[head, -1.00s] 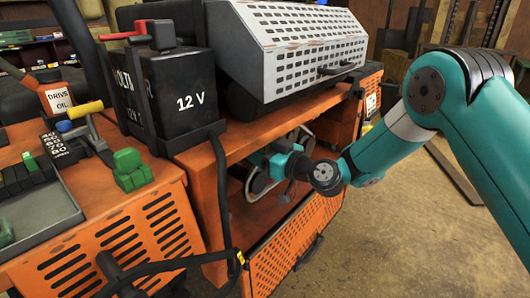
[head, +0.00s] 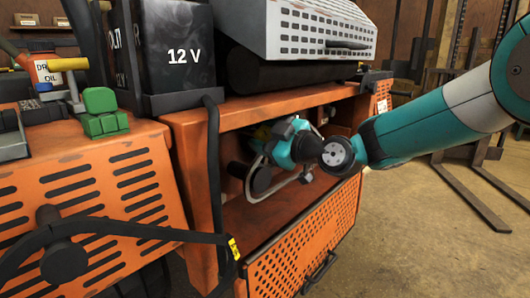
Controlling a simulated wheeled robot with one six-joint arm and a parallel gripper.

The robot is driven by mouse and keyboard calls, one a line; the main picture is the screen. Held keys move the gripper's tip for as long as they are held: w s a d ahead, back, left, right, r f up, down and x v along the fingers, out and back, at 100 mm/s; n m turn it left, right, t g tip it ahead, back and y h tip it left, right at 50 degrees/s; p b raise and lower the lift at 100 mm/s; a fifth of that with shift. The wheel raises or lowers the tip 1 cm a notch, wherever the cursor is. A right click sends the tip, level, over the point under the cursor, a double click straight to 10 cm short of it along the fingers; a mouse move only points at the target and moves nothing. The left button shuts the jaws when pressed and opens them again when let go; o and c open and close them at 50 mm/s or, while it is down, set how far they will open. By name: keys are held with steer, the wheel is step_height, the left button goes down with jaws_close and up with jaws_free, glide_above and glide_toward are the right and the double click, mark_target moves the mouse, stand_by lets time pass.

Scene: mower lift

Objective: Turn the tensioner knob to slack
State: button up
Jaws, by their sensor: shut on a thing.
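My gripper (head: 264,138) is inside the open bay (head: 215,195) of the orange machine, at the end of my teal wrist. Its fingertips are turned away and mostly hidden by the wrist and the bay's shadow. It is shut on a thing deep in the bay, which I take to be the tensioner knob. The knob itself is hidden, so its angle cannot be read. A dark round part (head: 262,179) and a bent metal bar (head: 298,180) show just below my gripper.
An orange slotted door (head: 300,235) hangs open below the bay. A black 12 V battery (head: 165,50) and a perforated grey cover (head: 310,25) sit above. A black cable (head: 214,170) runs down the left post. A fork-like frame (head: 465,185) stands right, on open floor.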

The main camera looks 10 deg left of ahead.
steer(key=shift+n, duration=0.3)
steer(key=o, duration=1.3)
steer(key=b+v, duration=0.4)
steer(key=v, duration=1.3)
steer(key=shift+s+d, duration=0.1)
steer(key=shift+d, duration=0.1)
steer(key=shift+c, duration=0.6)
